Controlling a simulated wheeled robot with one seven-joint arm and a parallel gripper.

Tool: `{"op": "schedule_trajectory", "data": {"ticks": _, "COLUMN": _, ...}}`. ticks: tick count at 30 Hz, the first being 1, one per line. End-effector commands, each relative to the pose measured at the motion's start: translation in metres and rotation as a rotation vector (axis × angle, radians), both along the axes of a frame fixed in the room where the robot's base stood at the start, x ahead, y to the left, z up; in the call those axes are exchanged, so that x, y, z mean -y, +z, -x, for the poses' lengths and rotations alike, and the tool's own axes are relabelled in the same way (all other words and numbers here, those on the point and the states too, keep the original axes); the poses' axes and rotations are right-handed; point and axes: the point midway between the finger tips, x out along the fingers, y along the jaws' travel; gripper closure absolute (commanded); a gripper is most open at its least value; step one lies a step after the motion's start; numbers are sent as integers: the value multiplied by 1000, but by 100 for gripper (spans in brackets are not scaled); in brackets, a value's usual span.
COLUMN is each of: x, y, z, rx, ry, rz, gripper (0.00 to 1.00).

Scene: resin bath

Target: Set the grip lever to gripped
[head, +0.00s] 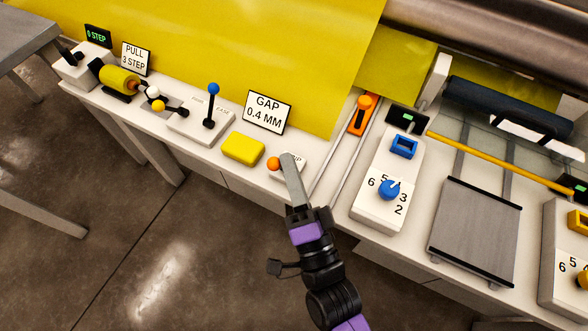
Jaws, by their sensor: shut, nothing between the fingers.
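The grip lever shows as an orange ball knob (273,163) at the left side of a small white base (298,173) on the bench's front strip. Only the letters "IP" of the base's label show; my gripper hides the rest, along with most of the lever's shaft. My gripper (288,156) is shut and empty. Its grey fingers reach up over the base, with their tips just right of the orange knob. I cannot tell whether they touch the knob or lever.
A yellow block (243,149) and a "GAP 0.4 MM" sign (268,112) stand close to the left and behind. A blue-knobbed lever (212,89) is farther left. An orange slider (362,114) and a blue dial (389,189) are to the right. Yellow sheet (270,50) hangs behind.

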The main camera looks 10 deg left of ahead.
Motion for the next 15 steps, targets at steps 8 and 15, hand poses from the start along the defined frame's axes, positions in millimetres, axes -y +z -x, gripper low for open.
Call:
{"op": "schedule_trajectory", "data": {"ticks": 8, "x": -3, "y": -8, "z": 7, "rx": 93, "ry": 1, "rz": 35, "gripper": 100}}
{"op": "schedule_trajectory", "data": {"ticks": 15, "x": -4, "y": -6, "z": 9, "rx": 124, "ry": 0, "rz": 44, "gripper": 100}}
